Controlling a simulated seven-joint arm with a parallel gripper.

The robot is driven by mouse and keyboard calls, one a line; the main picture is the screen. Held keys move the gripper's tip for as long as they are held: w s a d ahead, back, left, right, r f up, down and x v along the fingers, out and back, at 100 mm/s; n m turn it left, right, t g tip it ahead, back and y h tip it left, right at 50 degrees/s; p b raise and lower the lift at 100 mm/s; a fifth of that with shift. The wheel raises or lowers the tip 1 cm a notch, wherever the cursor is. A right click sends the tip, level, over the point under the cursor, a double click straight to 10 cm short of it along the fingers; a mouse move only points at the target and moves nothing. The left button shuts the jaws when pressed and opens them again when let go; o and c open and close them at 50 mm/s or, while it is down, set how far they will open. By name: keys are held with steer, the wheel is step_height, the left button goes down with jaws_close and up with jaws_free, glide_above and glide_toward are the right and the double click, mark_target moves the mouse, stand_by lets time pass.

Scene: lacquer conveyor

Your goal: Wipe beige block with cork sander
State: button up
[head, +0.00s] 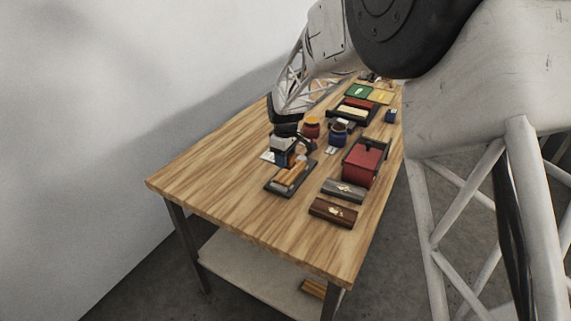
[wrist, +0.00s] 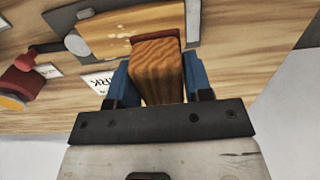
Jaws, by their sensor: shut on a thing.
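My gripper (wrist: 158,88) is shut on the cork sander (wrist: 158,68), a brown grained block held between its two blue fingers in the wrist view. A dark reddish strip shows at the sander's far end. Just past it lies the beige block (wrist: 112,33), orange-tan with pale specks, in a grey tray (wrist: 192,22). The sander overlaps the block in this view; I cannot tell whether they touch. In the head view my gripper (head: 283,158) is low over the table, at the far end of the dark tray (head: 270,188) holding the tan block (head: 291,175). The sander cannot be made out there.
A red box (head: 365,162), a grey box (head: 344,190) and a dark brown box (head: 333,212) stand to the right. A red-yellow jar (head: 311,130) and a blue jar (head: 338,136) stand behind. The near-left part of the wooden table (head: 215,180) is clear.

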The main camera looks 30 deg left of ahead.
steer(key=shift+r, duration=1.6)
glide_above(262, 209)
step_height(262, 209, down, 4)
steer(key=shift+s+r, duration=0.1)
steer(key=shift+r, duration=0.1)
steer(key=shift+f, duration=2.05)
steer(key=shift+f, duration=1.95)
steer(key=shift+f, duration=0.15)
